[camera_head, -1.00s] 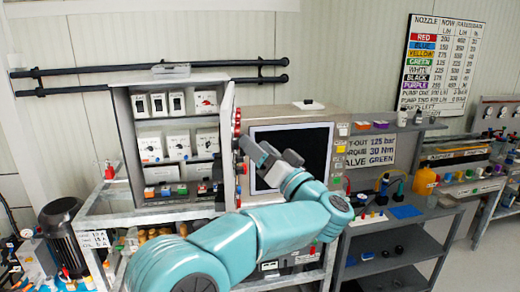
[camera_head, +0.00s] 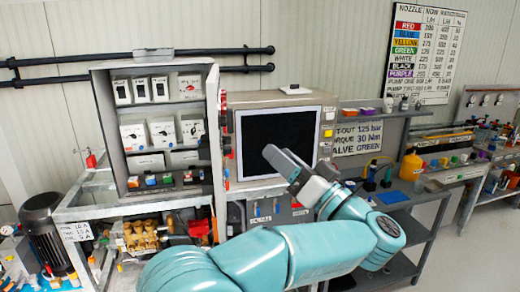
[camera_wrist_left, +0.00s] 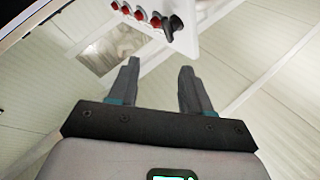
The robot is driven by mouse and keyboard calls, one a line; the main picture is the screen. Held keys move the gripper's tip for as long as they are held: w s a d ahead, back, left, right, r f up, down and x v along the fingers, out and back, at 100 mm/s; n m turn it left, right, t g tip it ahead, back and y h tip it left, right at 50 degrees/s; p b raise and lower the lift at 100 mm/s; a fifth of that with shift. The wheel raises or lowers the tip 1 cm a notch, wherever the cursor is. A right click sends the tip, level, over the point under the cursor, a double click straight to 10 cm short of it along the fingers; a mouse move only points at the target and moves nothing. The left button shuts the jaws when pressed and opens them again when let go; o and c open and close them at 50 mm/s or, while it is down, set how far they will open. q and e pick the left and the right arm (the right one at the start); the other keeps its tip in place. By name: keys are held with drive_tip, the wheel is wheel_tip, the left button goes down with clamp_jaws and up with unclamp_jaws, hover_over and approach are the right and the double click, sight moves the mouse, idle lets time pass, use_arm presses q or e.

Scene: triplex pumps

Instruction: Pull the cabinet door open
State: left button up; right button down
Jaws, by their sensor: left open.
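The grey cabinet (camera_head: 105,118) stands at left in the head view, its front open and its shelves showing. Its pale door (camera_head: 213,125) is swung out from the right side, seen almost edge-on, with red parts (camera_head: 223,102) along its edge. My left gripper (camera_head: 279,163) is to the right of the door, apart from it, in front of a dark screen. In the left wrist view its two fingers (camera_wrist_left: 160,88) are spread with nothing between them. A white panel with red knobs and a black knob (camera_wrist_left: 172,27) lies beyond the fingertips. My right gripper is out of view.
White boxes (camera_head: 163,131) stand on the cabinet shelves. The black screen (camera_head: 290,135) in its white frame is right of the door. A grey shelf rack (camera_head: 400,272) with small parts stands further right. Dark pipes (camera_head: 255,50) run along the wall behind.

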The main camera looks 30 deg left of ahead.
use_arm(q)
drive_tip(key=v, duration=0.2)
drive_tip(key=b+v, duration=0.1)
drive_tip(key=v, duration=0.1)
drive_tip(key=shift+w+f, duration=0.2)
drive_tip(key=shift+f, duration=0.05)
